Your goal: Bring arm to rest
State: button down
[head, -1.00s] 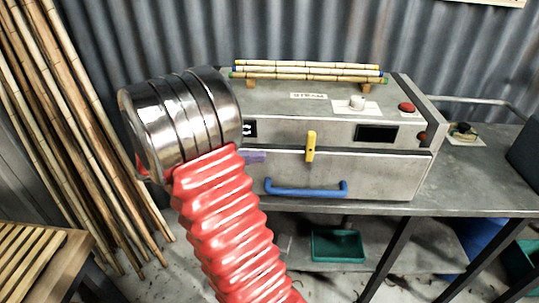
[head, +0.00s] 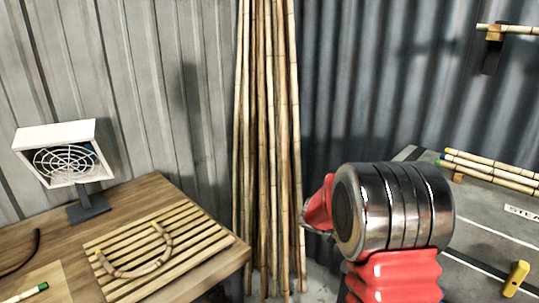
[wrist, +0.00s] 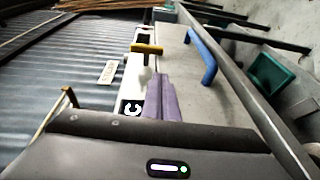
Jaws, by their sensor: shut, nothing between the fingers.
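My gripper (wrist: 162,80) shows in the wrist view as two purple fingers lying together, shut and empty, in front of a dark housing with a lit strip. The fingers point towards the grey steam box (wrist: 192,85), near its yellow latch (wrist: 147,49) and blue handle (wrist: 203,55); I cannot tell the gap. In the head view my metal wrist section and red bellows stand at the lower right, and the fingers are hidden there. The steam box (head: 480,228) is partly cut off at the right, with its yellow latch (head: 516,278) at the edge.
Tall rattan poles (head: 268,150) lean on the corrugated wall. At left, a wooden table (head: 150,190) bears a slatted rack (head: 135,275) with a bent rattan piece (head: 150,268), and a white fan (head: 62,155). Several coloured-end rods (head: 490,170) lie on the steam box.

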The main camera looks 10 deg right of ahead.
jog(key=s+a+f+n+t+y, duration=0.4)
jog(key=a+f+n+t+y, duration=0.25)
jog(key=a+f, duration=0.4)
jog(key=s+a+r+n+t+y, duration=0.1)
jog(key=a+r+t+y, duration=0.2)
jog(key=a, duration=0.6)
jog(key=s+a+r+n+t+y, duration=0.1)
jog(key=s+a+r+t+y, duration=0.1)
jog(key=a+r+t, duration=0.5)
jog(key=shift+s+a+r+y, duration=0.2)
jog(key=shift+a+r+y, duration=0.2)
jog(key=shift+a+y, duration=0.4)
jog(key=shift+a, duration=0.1)
dwell(0.4)
